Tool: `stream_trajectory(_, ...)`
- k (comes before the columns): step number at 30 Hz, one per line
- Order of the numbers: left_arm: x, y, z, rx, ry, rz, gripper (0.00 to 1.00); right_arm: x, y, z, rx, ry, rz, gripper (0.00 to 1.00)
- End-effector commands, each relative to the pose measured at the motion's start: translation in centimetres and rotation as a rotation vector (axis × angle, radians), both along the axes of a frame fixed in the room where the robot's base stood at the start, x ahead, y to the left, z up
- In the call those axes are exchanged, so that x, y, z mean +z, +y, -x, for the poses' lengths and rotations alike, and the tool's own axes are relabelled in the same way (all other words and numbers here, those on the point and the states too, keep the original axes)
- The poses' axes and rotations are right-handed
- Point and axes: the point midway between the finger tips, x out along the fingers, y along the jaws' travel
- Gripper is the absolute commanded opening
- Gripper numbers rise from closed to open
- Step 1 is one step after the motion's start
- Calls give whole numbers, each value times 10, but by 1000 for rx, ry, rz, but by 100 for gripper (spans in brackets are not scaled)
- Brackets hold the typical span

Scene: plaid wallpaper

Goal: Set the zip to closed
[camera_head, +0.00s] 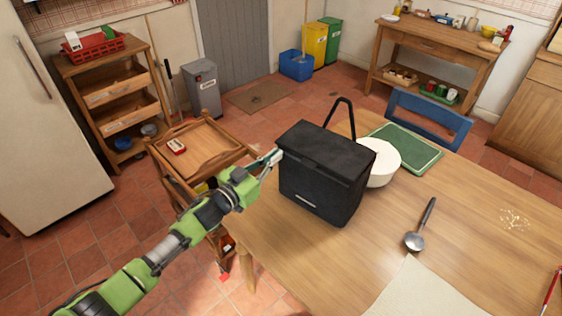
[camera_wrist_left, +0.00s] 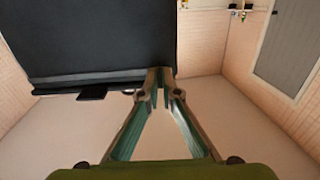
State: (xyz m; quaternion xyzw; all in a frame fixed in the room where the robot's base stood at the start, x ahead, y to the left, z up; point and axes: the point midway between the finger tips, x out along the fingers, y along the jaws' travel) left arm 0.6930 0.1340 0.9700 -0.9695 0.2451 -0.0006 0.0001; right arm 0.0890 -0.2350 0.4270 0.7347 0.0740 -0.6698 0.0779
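A black box-shaped bag (camera_head: 322,178) with a raised carry handle (camera_head: 345,108) stands upright on the wooden table, and its lid looks down. The bag's dark side fills the upper left of the left wrist view (camera_wrist_left: 85,35). A small dark tab (camera_wrist_left: 92,93) juts from its edge there; I cannot tell if it is the zip pull. My left gripper (camera_head: 274,157) is at the bag's upper left corner. Its fingertips (camera_wrist_left: 158,85) are together at the bag's edge; whether anything is pinched between them is unclear. My right gripper is not in view.
A white bowl (camera_head: 382,163) stands close behind the bag at right, beside a green board (camera_head: 412,147). A ladle (camera_head: 418,232) and a pale cloth (camera_head: 425,292) lie on the table (camera_head: 300,258). A wooden trolley (camera_head: 203,147) stands left of the table.

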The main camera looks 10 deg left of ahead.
Motion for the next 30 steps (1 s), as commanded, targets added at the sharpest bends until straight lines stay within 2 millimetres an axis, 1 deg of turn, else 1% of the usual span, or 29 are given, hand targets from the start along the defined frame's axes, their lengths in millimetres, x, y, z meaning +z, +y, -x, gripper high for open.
stream_trajectory(1,0,4,-2,6,0,-1,0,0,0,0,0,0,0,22)
stream_trajectory(9,0,4,-2,7,0,-1,0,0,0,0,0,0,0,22)
stream_trajectory(11,0,4,-2,7,0,-1,17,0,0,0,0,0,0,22)
stream_trajectory(12,0,4,-2,7,0,-1,22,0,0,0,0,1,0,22)
stream_trajectory(23,0,4,1,4,1,0,22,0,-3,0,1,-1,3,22)
stream_trajectory(26,-2,8,9,5,3,-1,22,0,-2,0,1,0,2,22)
stream_trajectory(30,-2,20,31,5,4,-1,22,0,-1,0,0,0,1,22)
